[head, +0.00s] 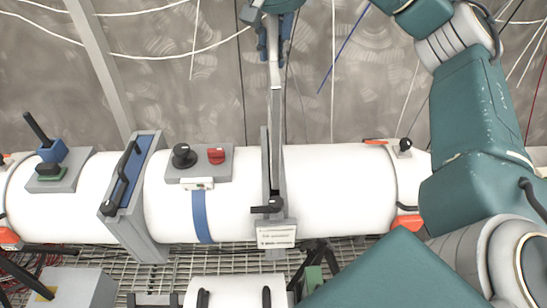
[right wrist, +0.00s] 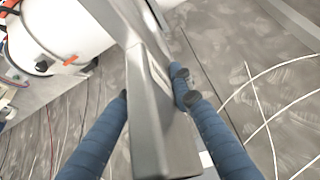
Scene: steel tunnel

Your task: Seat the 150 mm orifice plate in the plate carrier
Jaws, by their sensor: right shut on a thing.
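My right gripper (head: 275,40) is at the top middle of the head view, its blue fingers shut on the grey orifice plate (head: 276,90). In the right wrist view the fingers (right wrist: 155,115) lie on both sides of the plate's flat grey handle (right wrist: 160,125). The plate shows nearly edge-on and runs down to the plate carrier (head: 277,180), a narrow grey frame across the white pipe. Its lower end overlaps the carrier; I cannot tell how deep it sits. A black handle (head: 267,208) and a white label (head: 276,237) are on the carrier's front. My left gripper is not in view.
The white pipe (head: 335,190) runs across the view. Left of the carrier are a grey box with a black knob and red button (head: 200,163) and a grey-blue clamp-like frame (head: 130,195) with a black handle. Loose cables hang on the back wall. Metal grating lies below.

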